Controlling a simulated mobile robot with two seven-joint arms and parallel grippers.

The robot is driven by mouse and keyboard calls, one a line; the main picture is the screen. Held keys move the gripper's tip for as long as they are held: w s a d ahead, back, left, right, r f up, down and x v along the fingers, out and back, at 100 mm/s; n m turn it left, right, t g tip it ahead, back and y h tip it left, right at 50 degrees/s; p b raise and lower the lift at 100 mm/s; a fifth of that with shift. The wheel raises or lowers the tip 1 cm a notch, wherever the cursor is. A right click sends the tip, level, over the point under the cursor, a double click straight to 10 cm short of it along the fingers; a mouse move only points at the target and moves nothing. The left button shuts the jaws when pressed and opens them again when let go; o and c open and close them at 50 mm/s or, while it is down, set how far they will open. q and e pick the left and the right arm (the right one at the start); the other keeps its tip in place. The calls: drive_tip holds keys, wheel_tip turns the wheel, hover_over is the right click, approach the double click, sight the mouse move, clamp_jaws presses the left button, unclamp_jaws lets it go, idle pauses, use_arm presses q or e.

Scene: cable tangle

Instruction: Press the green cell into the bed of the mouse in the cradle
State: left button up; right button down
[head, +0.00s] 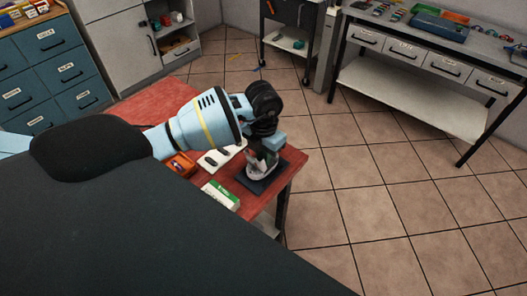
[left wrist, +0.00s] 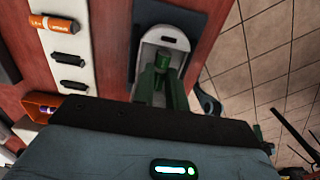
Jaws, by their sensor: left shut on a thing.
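The mouse (left wrist: 165,37), pale with an open dark bed, sits in a dark cradle (left wrist: 138,42) at the right edge of the red table. In the head view the mouse (head: 254,176) and cradle (head: 267,187) are partly covered by my gripper. My left gripper (left wrist: 162,72) is shut on the green cell (left wrist: 162,58) and holds it over the mouse's bed. In the head view my left gripper (head: 266,158) points down at the mouse. The fingers hide the cell's near end, and I cannot tell whether the cell touches the bed. My right gripper is not in view.
A white strip (left wrist: 76,72) beside the cradle bears an orange cell (left wrist: 55,23) and two black cells (left wrist: 66,57). An orange tray (head: 182,164) and a green-and-white box (head: 220,194) stand nearby on the table (head: 160,98). Open floor lies to the right.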

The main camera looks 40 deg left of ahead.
use_arm(q)
drive_tip(key=shift+f, duration=0.45)
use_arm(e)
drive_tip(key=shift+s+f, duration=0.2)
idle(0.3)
use_arm(q)
drive_tip(key=o, duration=0.4)
drive_tip(key=shift+o, duration=0.2)
drive_tip(key=shift+r, duration=0.15)
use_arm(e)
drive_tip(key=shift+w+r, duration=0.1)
